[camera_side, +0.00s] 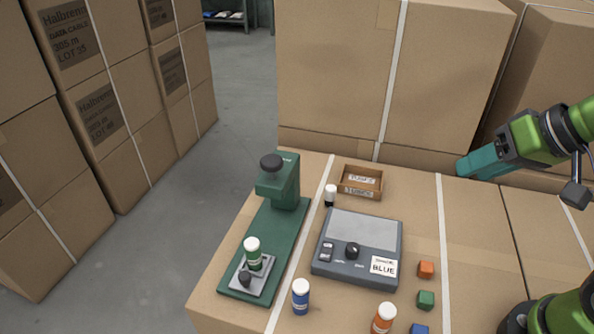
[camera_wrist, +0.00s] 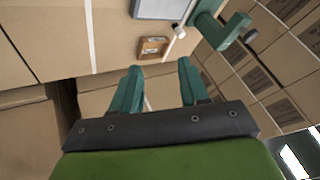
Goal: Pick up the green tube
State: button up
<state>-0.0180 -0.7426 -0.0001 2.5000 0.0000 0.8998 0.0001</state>
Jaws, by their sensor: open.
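The green tube (camera_side: 254,257) has a white cap and stands upright on the small grey plate of the green press-like stand (camera_side: 285,220), at the front left of the cardboard work surface. My gripper (camera_side: 464,168) is at the right of the side view, raised and far from the tube. In the wrist view my gripper (camera_wrist: 160,85) shows two teal fingers spread apart with nothing between them. I cannot make out the green tube in the wrist view.
A blue tube (camera_side: 301,297), an orange tube (camera_side: 383,318) and a white-capped dark tube (camera_side: 330,195) stand around the grey device (camera_side: 358,247) labelled BLUE. Orange (camera_side: 426,269) and green (camera_side: 426,299) cubes lie right.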

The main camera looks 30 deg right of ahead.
jog(key=w+a+f+n+g, duration=0.1)
jog(key=w+a+n+g, duration=0.2)
jog(key=a, duration=0.4)
jog(key=w+a+f+n+g, duration=0.1)
jog(key=w+a+f+n, duration=0.2)
jog(key=a, duration=0.4)
jog(key=n+y, duration=0.1)
jog(key=n, duration=0.6)
send_near(253, 245)
jog(key=x, duration=0.7)
jog(key=shift+w, duration=0.2)
jog(key=shift+x, duration=3)
jog(key=shift+d, duration=0.15)
grip_shut()
